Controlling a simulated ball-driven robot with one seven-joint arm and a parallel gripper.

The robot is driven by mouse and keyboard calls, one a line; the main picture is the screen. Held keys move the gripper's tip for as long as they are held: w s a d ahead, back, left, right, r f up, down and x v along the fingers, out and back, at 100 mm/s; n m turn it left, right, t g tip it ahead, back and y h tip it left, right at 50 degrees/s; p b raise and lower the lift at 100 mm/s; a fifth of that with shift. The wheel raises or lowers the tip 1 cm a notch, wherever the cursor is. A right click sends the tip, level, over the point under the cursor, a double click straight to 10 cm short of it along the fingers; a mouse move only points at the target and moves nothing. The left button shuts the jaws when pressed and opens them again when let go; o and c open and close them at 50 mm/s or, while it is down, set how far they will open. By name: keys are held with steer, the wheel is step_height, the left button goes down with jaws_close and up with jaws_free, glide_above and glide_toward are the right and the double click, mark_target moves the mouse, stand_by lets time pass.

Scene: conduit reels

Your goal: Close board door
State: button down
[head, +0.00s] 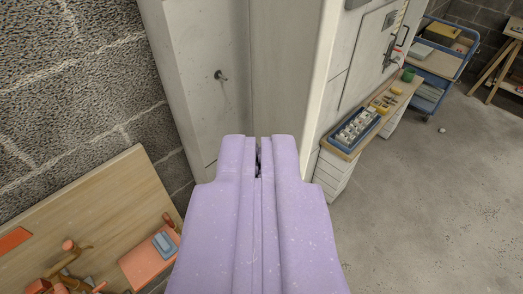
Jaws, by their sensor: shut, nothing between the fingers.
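My gripper (259,152) is purple and fills the lower middle of the head view. Its two fingers are together with nothing held. Ahead of its tips stands a tall pale grey cabinet (290,60). The left face of it is a panel (203,100) with a small dark knob or latch (220,75). A pale upright edge (325,85) runs down its right side. I cannot tell for sure which panel is the board door, or how far it stands open. The gripper hides the foot of the cabinet, and I see no clear contact.
A wooden bench (100,215) with orange and wooden tools is at lower left, by a block wall (80,90). Right of the cabinet are a low bench (375,115) with a blue tray (353,130) and a blue trolley (440,60). Concrete floor (430,210) is clear at lower right.

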steer(key=shift+f, duration=0.1)
steer(key=w+a+f+g+h+p, duration=0.1)
steer(key=w+a+f+g+p, duration=0.1)
steer(key=w+f, duration=0.35)
steer(key=w+a+f+g+p, duration=0.1)
steer(key=w+f+g+p, duration=0.15)
steer(key=f, duration=0.65)
steer(key=a+f+g+h+p, duration=0.2)
steer(key=f+g, duration=0.1)
steer(key=f, duration=1)
steer(key=a+f+g+h+p, duration=0.2)
steer(key=a+f+g+p, duration=0.1)
steer(key=f, duration=0.9)
steer(key=w+d+f+b, duration=0.2)
steer(key=w+d+f, duration=0.2)
steer(key=d+f, duration=0.4)
steer(key=shift+d, duration=0.25)
steer(key=shift+d+t, duration=0.1)
steer(key=shift+t, duration=0.15)
